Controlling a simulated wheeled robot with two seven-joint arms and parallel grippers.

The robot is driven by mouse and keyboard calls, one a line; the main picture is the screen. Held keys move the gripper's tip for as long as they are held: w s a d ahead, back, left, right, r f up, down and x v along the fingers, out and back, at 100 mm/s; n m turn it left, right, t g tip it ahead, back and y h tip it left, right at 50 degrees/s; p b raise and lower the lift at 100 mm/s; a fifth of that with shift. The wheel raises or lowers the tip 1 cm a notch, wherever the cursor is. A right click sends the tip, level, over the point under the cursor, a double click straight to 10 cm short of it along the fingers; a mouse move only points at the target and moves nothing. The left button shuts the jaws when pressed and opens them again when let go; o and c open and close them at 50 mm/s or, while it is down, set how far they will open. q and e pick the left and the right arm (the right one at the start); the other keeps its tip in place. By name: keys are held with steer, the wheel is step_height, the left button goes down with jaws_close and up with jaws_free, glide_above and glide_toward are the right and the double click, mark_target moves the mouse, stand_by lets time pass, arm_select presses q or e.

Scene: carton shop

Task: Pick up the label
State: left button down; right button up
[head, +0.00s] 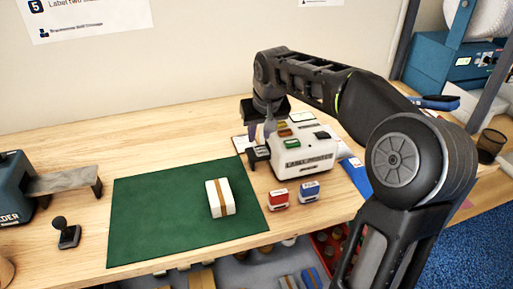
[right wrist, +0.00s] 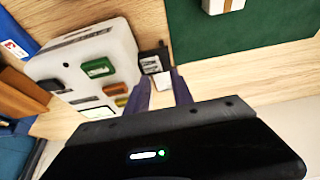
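The white label printer (head: 303,157) stands on the wooden table, with coloured buttons on top. It fills the upper left of the right wrist view (right wrist: 65,65). A small white label (right wrist: 151,64) shows at the printer's black outlet, beyond my fingertips; in the head view I cannot make it out. My right gripper (head: 261,134) points down beside the printer's left side. In the right wrist view its two fingers (right wrist: 164,84) are apart, with a small white patch visible between them, and nothing is clearly gripped. My left gripper is not in view.
A green mat (head: 165,215) lies left of the printer, with a white box with a brown stripe (head: 220,198) on it. A red stamp (head: 278,199) and a blue stamp (head: 309,192) stand in front of the printer. A black hand stamp (head: 67,233) stands at the left.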

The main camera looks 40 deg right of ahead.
mark_target(255, 152)
steer(key=shift+x, duration=1.3)
steer(key=p+x, duration=0.1)
steer(key=x, duration=0.4)
steer(key=shift+w+d, duration=0.1)
steer(key=shift+w, duration=0.1)
steer(key=shift+c, duration=0.2)
jaws_close()
